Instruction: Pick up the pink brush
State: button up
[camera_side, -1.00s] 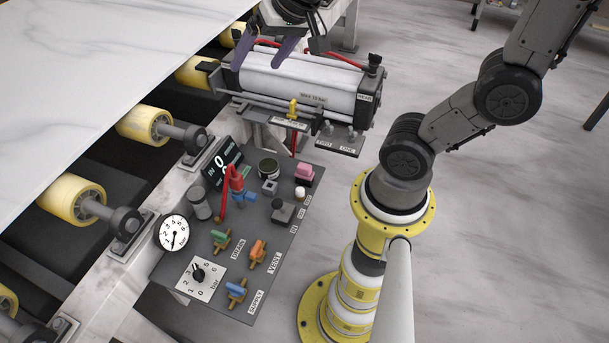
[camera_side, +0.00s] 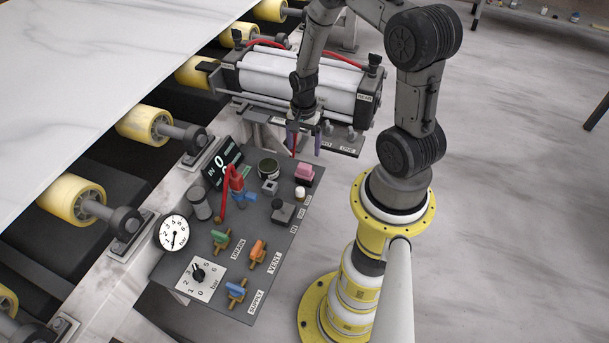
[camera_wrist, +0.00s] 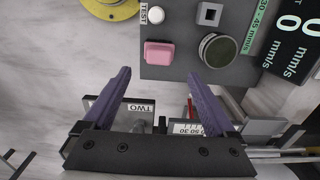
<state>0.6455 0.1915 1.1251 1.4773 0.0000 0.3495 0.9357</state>
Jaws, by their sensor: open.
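A pink block-like thing (camera_side: 304,173), the only pink object I can make out, sits at the far right corner of the dark control panel; I cannot see bristles on it. It also shows in the wrist view (camera_wrist: 159,54), upper middle, just beyond the fingertips and roughly centred between them. My gripper (camera_side: 304,141) has purple fingers, points down and is open and empty. It is just behind the pink thing in the side view, in front of the white cylinder, apart from the pink thing. In the wrist view my gripper (camera_wrist: 159,78) has its fingers spread wide.
The control panel (camera_side: 222,273) carries a white button (camera_side: 300,194), a dark round knob (camera_side: 268,168), a black block (camera_side: 283,212), coloured valves and a gauge (camera_side: 173,233). The white cylinder (camera_side: 270,80) stands behind the gripper. Yellow rollers and a marble slab (camera_side: 80,70) lie left. Open floor is right.

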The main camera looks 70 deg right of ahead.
aim_at(305, 165)
notch_tip(305, 165, down, 10)
jog(key=shift+s+r, duration=0.1)
jog(key=shift+r, duration=0.1)
dwell(0.3)
jog(key=shift+c, duration=0.3)
grip_shut()
